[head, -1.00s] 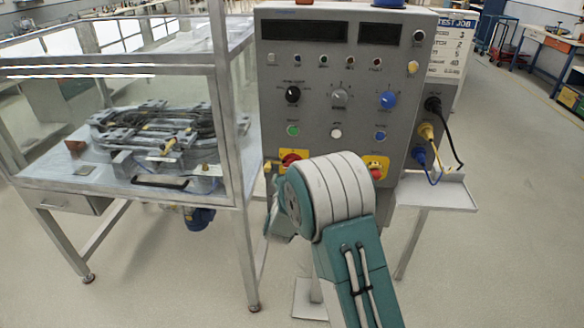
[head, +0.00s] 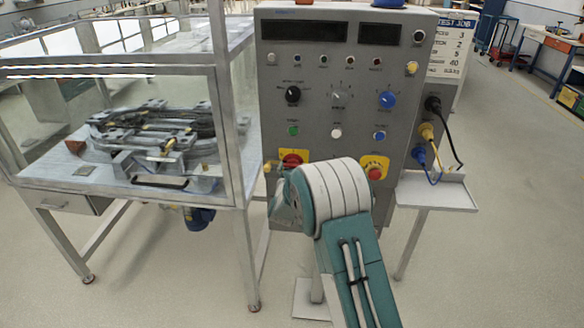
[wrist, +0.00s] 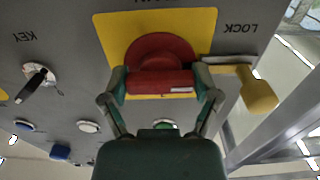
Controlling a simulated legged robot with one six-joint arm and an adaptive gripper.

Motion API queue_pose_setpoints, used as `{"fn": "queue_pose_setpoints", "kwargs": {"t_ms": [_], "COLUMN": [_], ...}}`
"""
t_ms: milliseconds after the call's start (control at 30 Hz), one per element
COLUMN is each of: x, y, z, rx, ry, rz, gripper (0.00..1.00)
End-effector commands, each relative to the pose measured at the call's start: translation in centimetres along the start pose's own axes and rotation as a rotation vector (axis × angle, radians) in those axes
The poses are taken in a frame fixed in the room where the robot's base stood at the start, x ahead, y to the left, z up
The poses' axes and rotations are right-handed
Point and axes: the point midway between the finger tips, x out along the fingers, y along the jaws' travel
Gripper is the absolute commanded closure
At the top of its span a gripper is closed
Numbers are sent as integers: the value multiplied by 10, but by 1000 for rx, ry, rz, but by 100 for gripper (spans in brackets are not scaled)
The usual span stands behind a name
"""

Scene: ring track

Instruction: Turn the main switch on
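The main switch is a red rotary knob (wrist: 160,60) with a bar handle on a yellow plate (wrist: 110,30); the wrist view shows it upside down. The bar lies horizontally there. The knob also shows in the head view (head: 293,158), low on the left of the grey control panel (head: 335,115). My gripper (wrist: 161,82) has one finger at each end of the red bar. The fingers are spread, close to the bar ends; I cannot tell if they touch. A yellow padlock (wrist: 258,90) hangs beside the plate, near the LOCK label.
A key switch (wrist: 37,80) sits to the other side of the plate. A red emergency stop (head: 374,172) is right of my arm. Plugs and cables (head: 430,135) are on the panel's right side, above a small shelf (head: 440,193). A framed glass enclosure (head: 235,130) stands close left.

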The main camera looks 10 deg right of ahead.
Motion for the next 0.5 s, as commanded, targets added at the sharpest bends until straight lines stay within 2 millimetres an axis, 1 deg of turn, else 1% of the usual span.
{"fn": "queue_pose_setpoints", "kwargs": {"t_ms": [267,500], "x": [0,0], "y": [-2,-2], "z": [-1,-1], "rx": [28,150], "ry": [1,2], "rz": [-3,-4], "gripper": [68,68]}}
